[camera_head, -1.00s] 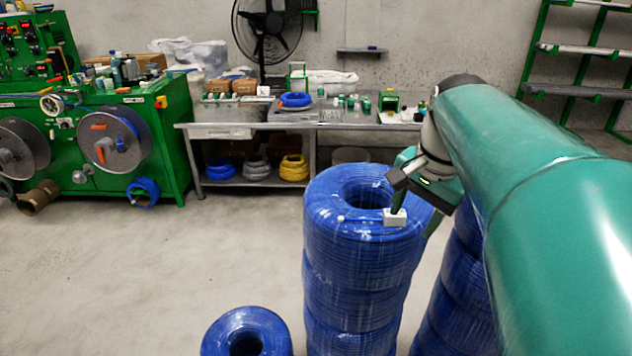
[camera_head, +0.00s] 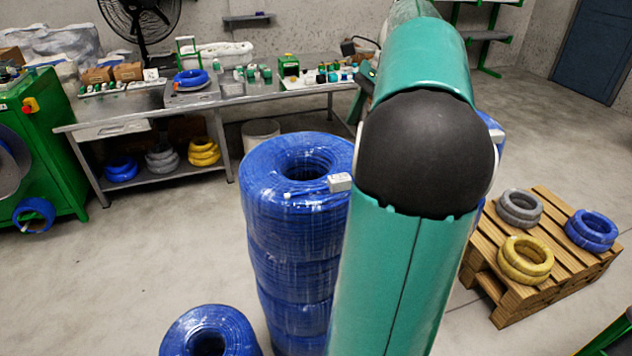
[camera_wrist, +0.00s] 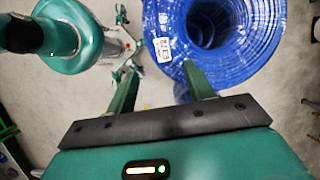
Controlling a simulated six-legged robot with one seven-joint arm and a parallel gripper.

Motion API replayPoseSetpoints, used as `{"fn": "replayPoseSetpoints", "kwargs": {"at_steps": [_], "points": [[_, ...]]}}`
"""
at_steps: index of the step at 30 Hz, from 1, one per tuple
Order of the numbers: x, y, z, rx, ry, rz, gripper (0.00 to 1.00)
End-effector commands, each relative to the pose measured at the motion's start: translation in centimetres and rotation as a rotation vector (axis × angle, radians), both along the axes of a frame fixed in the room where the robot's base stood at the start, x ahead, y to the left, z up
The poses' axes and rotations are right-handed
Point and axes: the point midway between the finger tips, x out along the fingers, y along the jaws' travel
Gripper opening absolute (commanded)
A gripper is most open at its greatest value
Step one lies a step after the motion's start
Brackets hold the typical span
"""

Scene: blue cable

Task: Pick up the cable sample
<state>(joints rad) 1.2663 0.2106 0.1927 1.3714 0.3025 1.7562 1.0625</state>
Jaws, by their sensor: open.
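A stack of blue cable coils (camera_head: 262,225) stands left of my arm in the head view. A small white block-shaped tag (camera_head: 340,182) lies on the top coil, right of its hole. I take it to be part of the cable sample; its blue cable blends with the coil. In the wrist view the white tag (camera_wrist: 163,50) sits on the coil's left rim, just beyond my fingertips. My gripper (camera_wrist: 158,70) is open and empty, its two fingers either side of the tag's line. The gap in height is unclear. In the head view my arm hides the gripper.
A shorter blue coil (camera_head: 210,335) stands at the front left. A wooden pallet (camera_head: 505,290) with grey, yellow and blue coils is at right. A metal bench (camera_head: 135,110) and green machine (camera_head: 55,150) stand behind and left. Open floor (camera_head: 130,270) lies left of the stack.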

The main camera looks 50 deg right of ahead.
Motion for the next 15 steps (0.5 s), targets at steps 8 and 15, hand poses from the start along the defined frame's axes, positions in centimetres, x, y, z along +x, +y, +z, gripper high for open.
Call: {"fn": "replayPoseSetpoints", "kwargs": {"at_steps": [8,15], "points": [[-0.1,0.5,-3.7,0.008,0.006,-0.017,0.53],[0.7,1.7,-7.5,0.006,0.005,-0.015,0.53]]}}
